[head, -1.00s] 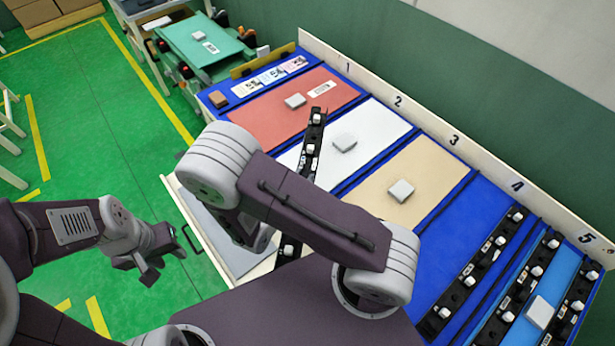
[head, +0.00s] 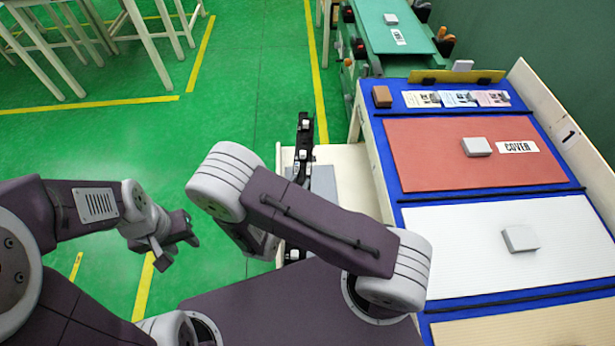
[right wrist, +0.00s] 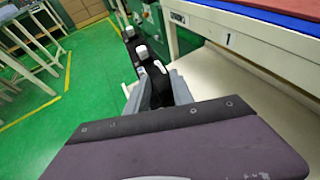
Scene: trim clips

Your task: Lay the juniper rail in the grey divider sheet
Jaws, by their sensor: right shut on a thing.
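The rail (head: 304,135) is a narrow black strip with white clips along it. In the head view its far end sticks up past my right arm, and its middle is hidden behind that arm. In the right wrist view my right gripper (right wrist: 160,92) is shut on the rail (right wrist: 147,60), which points away from me. A grey sheet (head: 325,182) lies on a cream surface beside the bench, partly covered by the rail and my arm. No name is readable on the rail. My left gripper (head: 176,246) is open and empty over the green floor.
The blue bench (head: 385,150) on the right carries a red sheet (head: 425,155) marked COVER and a white sheet (head: 450,250), each with a pale block. A green-topped cart (head: 385,35) stands behind it. White-legged tables (head: 150,40) stand back left. Floor between is clear.

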